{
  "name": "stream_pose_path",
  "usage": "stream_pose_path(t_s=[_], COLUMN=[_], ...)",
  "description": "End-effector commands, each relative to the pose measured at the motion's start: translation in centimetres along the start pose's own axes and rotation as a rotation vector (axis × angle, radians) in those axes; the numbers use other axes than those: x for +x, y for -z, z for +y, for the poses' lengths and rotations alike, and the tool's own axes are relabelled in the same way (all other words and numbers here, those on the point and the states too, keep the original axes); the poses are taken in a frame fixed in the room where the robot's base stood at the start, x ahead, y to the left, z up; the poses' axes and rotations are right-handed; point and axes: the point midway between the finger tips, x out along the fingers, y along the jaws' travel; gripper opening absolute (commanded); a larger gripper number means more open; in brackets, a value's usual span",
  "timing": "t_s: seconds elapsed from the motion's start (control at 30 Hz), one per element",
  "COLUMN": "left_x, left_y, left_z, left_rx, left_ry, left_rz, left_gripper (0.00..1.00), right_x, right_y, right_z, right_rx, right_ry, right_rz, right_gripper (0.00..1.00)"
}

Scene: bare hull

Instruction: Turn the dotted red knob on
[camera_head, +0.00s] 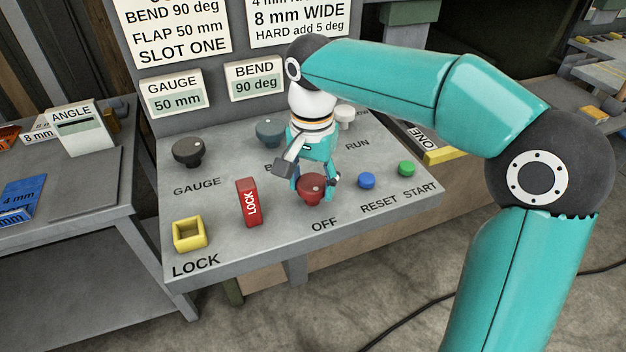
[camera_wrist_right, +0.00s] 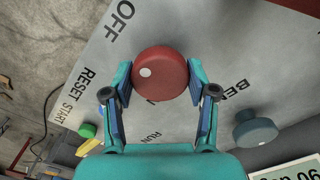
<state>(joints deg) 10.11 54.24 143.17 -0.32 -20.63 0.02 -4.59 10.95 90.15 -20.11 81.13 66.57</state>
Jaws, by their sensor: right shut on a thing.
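The red knob (camera_head: 311,189) with a white dot stands on the sloping grey panel (camera_head: 225,222), just above the OFF label. My right gripper (camera_head: 314,183) reaches down over it from above. In the right wrist view the red knob (camera_wrist_right: 165,78) sits between the two blue-padded fingers of my right gripper (camera_wrist_right: 160,77), one on each side. The fingers are shut on it. Its white dot lies left of the middle of its face there, with OFF lettered beyond the knob. My left gripper is not in view.
A red LOCK block (camera_head: 248,202) and a yellow square socket (camera_head: 189,234) are left of the knob. Blue (camera_head: 367,180) and green (camera_head: 407,168) buttons are right. A black knob (camera_head: 187,152), grey-blue knob (camera_head: 270,131) and white knob (camera_head: 345,115) stand behind.

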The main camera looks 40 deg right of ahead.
Motion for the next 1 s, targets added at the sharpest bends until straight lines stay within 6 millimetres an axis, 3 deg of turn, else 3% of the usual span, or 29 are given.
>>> stream_pose_path(t_s=[0.47,1.0], left_x=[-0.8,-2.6], left_y=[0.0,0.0], left_z=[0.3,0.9], left_rx=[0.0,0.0], left_ry=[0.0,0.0], left_rz=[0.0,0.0], left_gripper=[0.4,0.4], right_x=[-0.2,-0.2], right_y=[-0.1,-0.1], right_z=[0.0,0.0], right_rx=[-0.162,-0.65], right_ry=[-0.003,-0.003], right_rz=[0.002,0.001], right_gripper=[0.22,0.22])
